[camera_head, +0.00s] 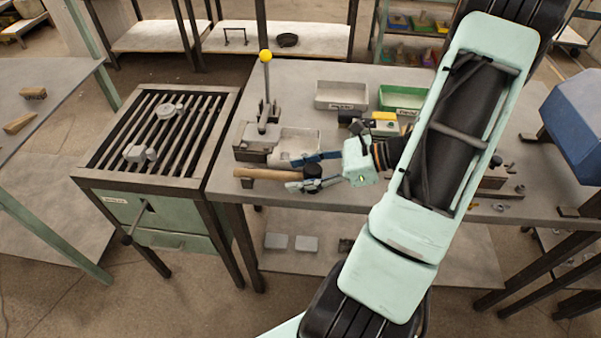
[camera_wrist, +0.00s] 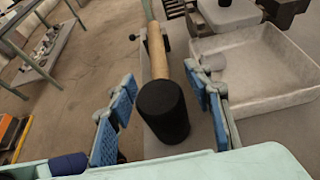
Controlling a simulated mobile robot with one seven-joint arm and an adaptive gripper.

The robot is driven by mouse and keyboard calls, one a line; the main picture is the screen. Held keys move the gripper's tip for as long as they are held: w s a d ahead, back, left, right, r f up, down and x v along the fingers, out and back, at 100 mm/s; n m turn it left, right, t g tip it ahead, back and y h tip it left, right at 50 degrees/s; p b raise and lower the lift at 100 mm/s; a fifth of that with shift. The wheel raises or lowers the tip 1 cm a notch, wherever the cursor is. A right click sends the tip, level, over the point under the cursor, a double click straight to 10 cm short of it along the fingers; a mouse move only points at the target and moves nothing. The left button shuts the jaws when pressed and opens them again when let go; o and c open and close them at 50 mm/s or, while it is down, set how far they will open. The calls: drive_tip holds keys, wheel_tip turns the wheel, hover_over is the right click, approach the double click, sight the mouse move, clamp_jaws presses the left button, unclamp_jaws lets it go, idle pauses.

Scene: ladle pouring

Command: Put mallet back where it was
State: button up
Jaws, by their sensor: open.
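The mallet has a pale wooden handle (camera_head: 262,174) and a black cylindrical head, which fills the middle of the wrist view (camera_wrist: 163,112). It lies near the front edge of the grey worktable (camera_head: 345,198), its handle pointing left in the head view. My gripper (camera_head: 291,173) comes from the right with its blue-padded fingers open on either side of the mallet head. In the wrist view my gripper (camera_wrist: 162,88) shows a gap between each finger and the mallet. The underside of the mallet head and its contact with the table are hidden.
A shallow grey tray (camera_wrist: 258,70) sits just right of the mallet in the wrist view. A lever press with a yellow knob (camera_head: 265,56) stands behind the handle. Grey (camera_head: 342,95) and green (camera_head: 401,98) bins stand farther back. A slatted-top bench (camera_head: 150,185) is left.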

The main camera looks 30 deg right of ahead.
drive_tip(key=v, duration=1.2)
drive_tip(key=shift+r, duration=0.3)
drive_tip(key=shift+a, duration=0.1)
